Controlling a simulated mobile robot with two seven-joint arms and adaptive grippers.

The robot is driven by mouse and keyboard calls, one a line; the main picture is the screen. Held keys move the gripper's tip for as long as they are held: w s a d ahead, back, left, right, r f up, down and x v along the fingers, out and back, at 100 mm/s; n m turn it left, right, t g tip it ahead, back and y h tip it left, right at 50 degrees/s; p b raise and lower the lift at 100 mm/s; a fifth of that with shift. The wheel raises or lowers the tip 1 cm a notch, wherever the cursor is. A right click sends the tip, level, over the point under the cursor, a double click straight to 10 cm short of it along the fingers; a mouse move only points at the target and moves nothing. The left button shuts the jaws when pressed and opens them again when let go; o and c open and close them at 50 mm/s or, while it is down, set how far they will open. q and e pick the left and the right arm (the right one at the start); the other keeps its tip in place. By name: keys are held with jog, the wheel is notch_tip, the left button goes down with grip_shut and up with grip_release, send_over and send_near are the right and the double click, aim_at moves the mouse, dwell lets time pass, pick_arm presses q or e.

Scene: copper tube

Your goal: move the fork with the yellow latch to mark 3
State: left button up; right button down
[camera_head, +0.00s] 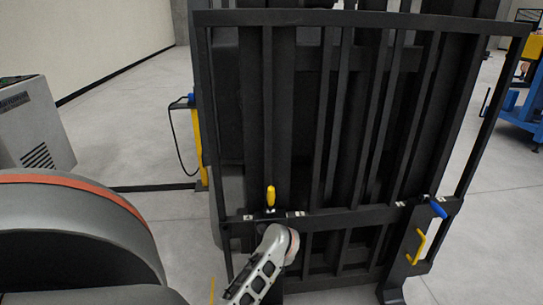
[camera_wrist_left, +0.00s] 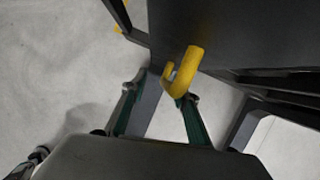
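The yellow latch (camera_head: 270,197) stands upright on the lower crossbar (camera_head: 340,217) of the black carriage, at its left part. The fork below it is mostly hidden behind a pale arm link of mine in the head view. In the left wrist view, a bent yellow handle (camera_wrist_left: 186,72) sticks out from a dark surface. My left gripper (camera_wrist_left: 162,93) is open, its fingers apart. The handle is just beyond the fingertips, nearer the right finger; contact cannot be told. My right gripper is in neither view.
The right fork (camera_head: 405,262) carries a blue latch (camera_head: 438,208) and a yellow handle (camera_head: 418,247). Small white mark plates (camera_head: 296,214) sit along the crossbar; their numbers are unreadable. A grey cabinet (camera_head: 33,125) stands at the left. Bare floor (camera_head: 490,235) shows at the right.

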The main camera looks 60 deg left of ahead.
pick_arm(q)
jog(key=v, duration=1.1)
jog(key=shift+d, duration=0.1)
